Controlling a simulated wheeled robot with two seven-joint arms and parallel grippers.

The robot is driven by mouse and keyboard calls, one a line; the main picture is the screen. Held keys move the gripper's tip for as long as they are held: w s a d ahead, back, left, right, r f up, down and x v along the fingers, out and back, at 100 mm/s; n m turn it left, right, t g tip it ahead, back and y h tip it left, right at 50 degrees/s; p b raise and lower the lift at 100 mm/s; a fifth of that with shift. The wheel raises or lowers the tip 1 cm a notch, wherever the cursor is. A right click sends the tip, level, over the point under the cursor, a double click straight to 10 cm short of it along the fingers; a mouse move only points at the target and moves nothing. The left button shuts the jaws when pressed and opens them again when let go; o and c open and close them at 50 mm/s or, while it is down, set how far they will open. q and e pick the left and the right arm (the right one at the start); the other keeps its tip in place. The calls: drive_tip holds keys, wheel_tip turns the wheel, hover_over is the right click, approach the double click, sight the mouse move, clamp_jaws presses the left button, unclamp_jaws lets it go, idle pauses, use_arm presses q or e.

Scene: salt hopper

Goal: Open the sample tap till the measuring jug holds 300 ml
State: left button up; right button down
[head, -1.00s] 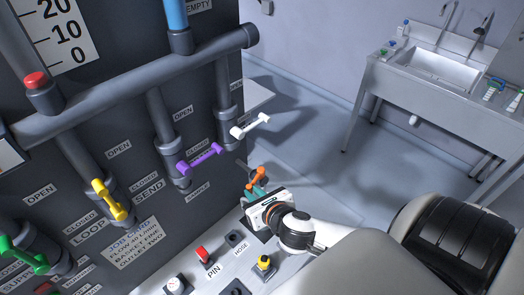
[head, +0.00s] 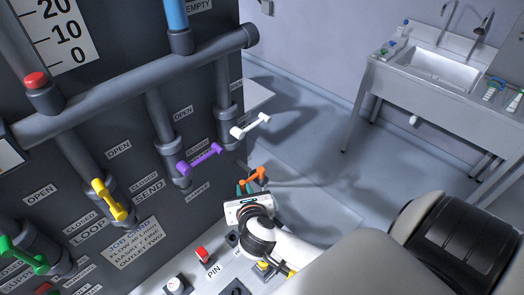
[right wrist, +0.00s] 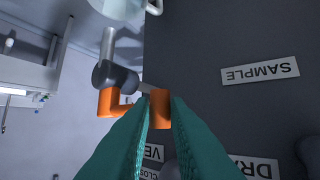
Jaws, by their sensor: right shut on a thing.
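The orange tap handle (head: 254,176) sticks out at the lower right edge of the dark panel. My right gripper (head: 243,188) is at it; in the right wrist view its teal fingers are shut on the orange handle (right wrist: 160,106). A grey tap body (right wrist: 115,76) and spout (right wrist: 108,43) show beside the handle, near an upside-down SAMPLE label (right wrist: 260,70). A pale, rounded vessel (right wrist: 120,8), perhaps the measuring jug, is cut off at the top of the wrist view. Its level cannot be read. My left gripper is not in view.
The panel carries white (head: 250,126), purple (head: 200,159), yellow (head: 108,200) and green (head: 22,254) valve handles. Below my right gripper is a ledge with a red switch (head: 202,255). A steel sink bench (head: 425,82) stands back right, with clear floor between.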

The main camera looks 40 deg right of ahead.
drive_tip(key=c, duration=1.5)
unclamp_jaws()
drive_tip(key=shift+d+f, duration=0.2)
drive_tip(key=shift+c, duration=0.2)
drive_tip(key=o, duration=0.3)
drive_tip(key=shift+w+d, duration=0.15)
drive_tip(key=shift+s+a+r, duration=0.2)
drive_tip(key=shift+s+a, duration=0.15)
drive_tip(key=v, duration=0.4)
drive_tip(key=shift+r, duration=0.1)
